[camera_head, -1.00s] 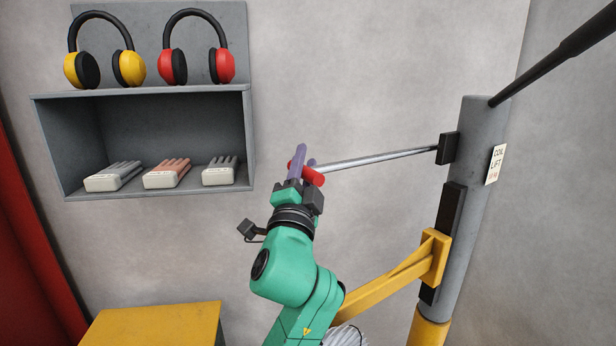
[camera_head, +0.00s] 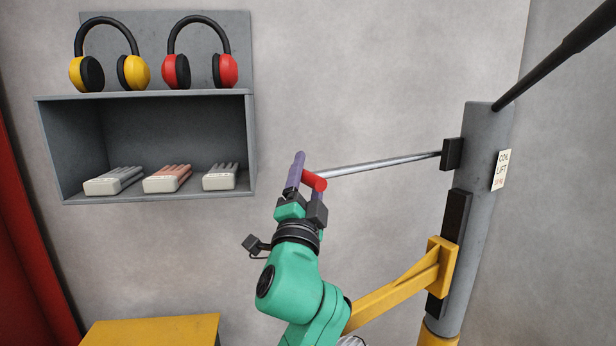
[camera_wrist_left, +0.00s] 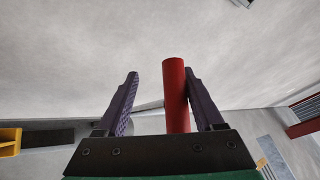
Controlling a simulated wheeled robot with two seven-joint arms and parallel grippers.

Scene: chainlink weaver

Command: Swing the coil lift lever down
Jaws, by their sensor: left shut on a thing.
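The coil lift lever is a thin metal rod (camera_head: 385,164) that runs from a dark block on the grey post (camera_head: 480,180) to a red handle (camera_head: 315,180) at its left end. The rod slopes slightly down to the left. My left gripper (camera_head: 306,178) is shut on the red handle, its purple fingers pointing up. In the left wrist view the red handle (camera_wrist_left: 175,95) stands between the fingers, against the right one, with a gap showing to the left finger. My right gripper is not in view.
A yellow bracket (camera_head: 440,265) sticks out from the post below the lever, behind my left arm. A label (camera_head: 501,170) reads COIL LIFT. A grey shelf (camera_head: 150,98) with ear defenders and gloves hangs at left. A yellow surface (camera_head: 150,330) lies below it.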

